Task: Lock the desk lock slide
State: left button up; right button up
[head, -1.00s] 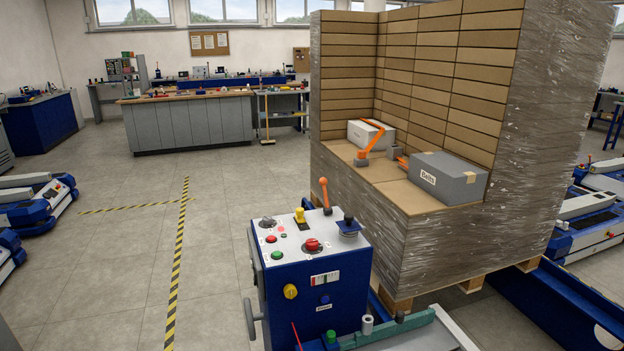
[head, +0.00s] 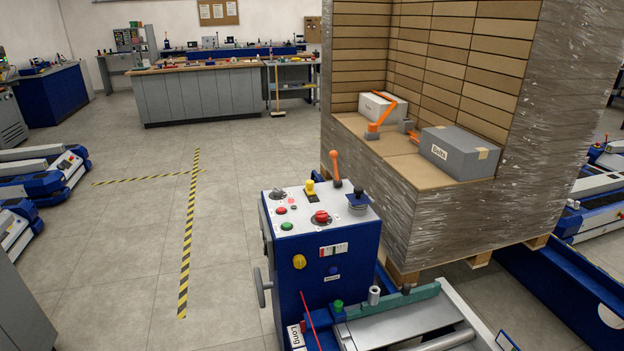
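Nearby are an orange-knobbed lever (head: 335,168), a red mushroom button (head: 321,217), a dark blue-topped knob (head: 358,197) and a black dial (head: 277,194). A yellow knob (head: 299,262) is on the front face. Neither gripper shows.
A wrapped pallet stack (head: 449,230) stands behind the desk on the right, bearing a grey box (head: 458,155) and a white box (head: 382,107). Floor to the left is open, with striped tape (head: 188,235).

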aim_at(309, 185)
jog(key=i+j, duration=0.15)
jog(key=j, duration=0.2)
jog(key=i+j, duration=0.2)
jog(key=j, duration=0.2)
jog(key=i+j, duration=0.15)
jog(key=j, duration=0.2)
jog(key=i+j, duration=0.2)
jog(key=j, duration=0.15)
jog(key=i+j, duration=0.15)
jog(key=j, duration=0.25)
jog(key=z, duration=1.65)
